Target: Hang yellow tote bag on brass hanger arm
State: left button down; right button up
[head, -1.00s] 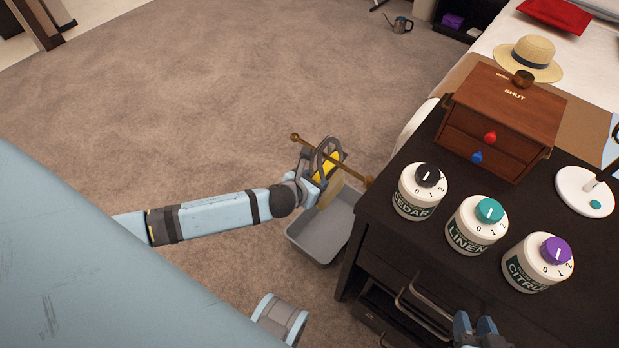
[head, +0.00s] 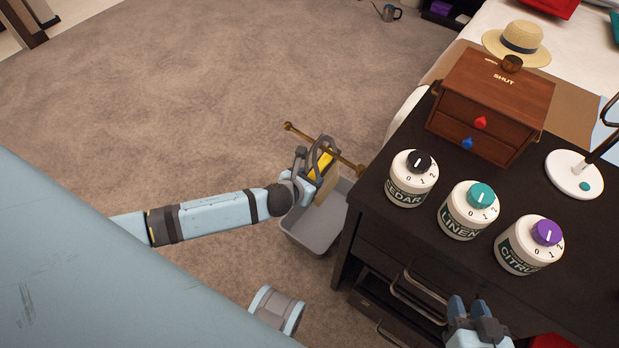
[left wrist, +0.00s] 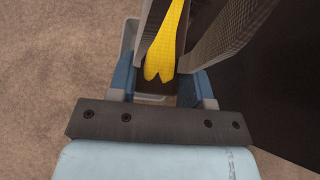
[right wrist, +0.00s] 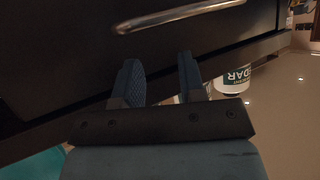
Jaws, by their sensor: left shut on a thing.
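My left gripper (head: 318,165) is shut on the yellow tote bag (head: 325,163), just beside the dark cabinet. In the left wrist view the bag's yellow material (left wrist: 168,45) sits between the fingers. The brass hanger arm (head: 350,165) is a thin rod sticking out from the cabinet's left side, with a ball at its free end (head: 289,126). The bag and fingers overlap the rod in the head view. I cannot tell whether the bag's handles are around it. My right gripper (head: 467,310) is open and empty in front of the cabinet drawers; its parted fingers show in the right wrist view (right wrist: 160,80).
A grey bin (head: 310,236) stands on the carpet below the bag. The cabinet top (head: 400,235) carries three dial canisters (head: 469,211), a wooden drawer box (head: 490,100) and a white-based stand (head: 573,175). Drawer handles (head: 418,295) stick out at the front. Carpet to the left is clear.

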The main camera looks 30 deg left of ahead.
pick_arm(q)
jog(key=shift+c, duration=2.3)
grip_release()
jog(key=p+v, duration=0.3)
jog(key=v, duration=1)
jog(key=shift+s+r+p, duration=0.3)
jog(key=shift+r+p, duration=0.05)
pick_arm(e)
jog(key=shift+s+d+r, duration=0.15)
jog(key=shift+d, duration=0.2)
pick_arm(q)
jog(key=shift+s, duration=0.1)
pick_arm(e)
jog(key=shift+g, duration=0.3)
